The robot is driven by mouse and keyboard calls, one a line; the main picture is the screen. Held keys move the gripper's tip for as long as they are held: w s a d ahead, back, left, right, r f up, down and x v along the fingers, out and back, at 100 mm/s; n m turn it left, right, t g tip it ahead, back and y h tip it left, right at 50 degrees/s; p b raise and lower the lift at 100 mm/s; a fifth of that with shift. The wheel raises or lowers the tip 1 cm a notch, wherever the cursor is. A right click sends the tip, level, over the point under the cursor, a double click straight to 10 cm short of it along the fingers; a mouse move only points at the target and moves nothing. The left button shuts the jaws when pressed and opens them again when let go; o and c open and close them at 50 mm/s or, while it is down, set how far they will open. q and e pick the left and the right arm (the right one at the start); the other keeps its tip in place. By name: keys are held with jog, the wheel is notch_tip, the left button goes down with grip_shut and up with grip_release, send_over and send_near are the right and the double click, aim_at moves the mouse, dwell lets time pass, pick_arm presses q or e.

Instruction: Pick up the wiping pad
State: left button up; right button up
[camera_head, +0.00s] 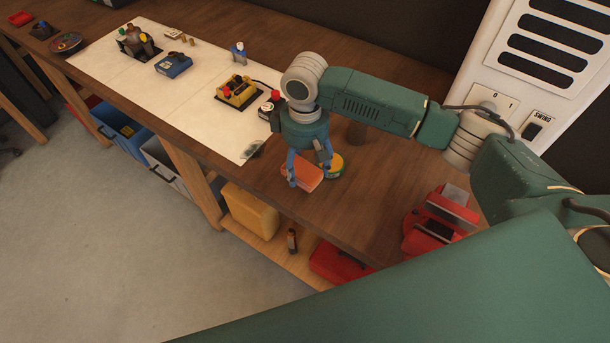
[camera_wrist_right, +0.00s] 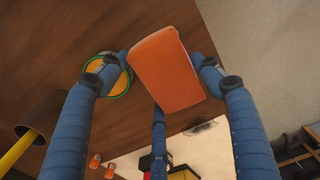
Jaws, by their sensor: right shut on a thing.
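The wiping pad is an orange block (camera_head: 303,178) near the front edge of the wooden bench, tilted in the head view. My right gripper (camera_head: 308,170) comes down from above with its blue fingers shut on the pad. In the right wrist view the pad (camera_wrist_right: 165,72) sits between the fingertips, its broad orange face showing. Whether its underside is clear of the bench is hard to tell. My left gripper is not in view.
A round yellow-green tin (camera_head: 333,166) stands just right of the pad. A red vise (camera_head: 436,222) is further right on the bench (camera_head: 355,205). A white mat (camera_head: 185,95) with several small devices lies to the left.

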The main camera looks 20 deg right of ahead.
aim_at(305, 165)
notch_tip(305, 165, up, 14)
jog(key=b, duration=0.2)
jog(key=shift+r+b, duration=0.15)
jog(key=shift+b, duration=0.2)
jog(key=shift+r, duration=0.45)
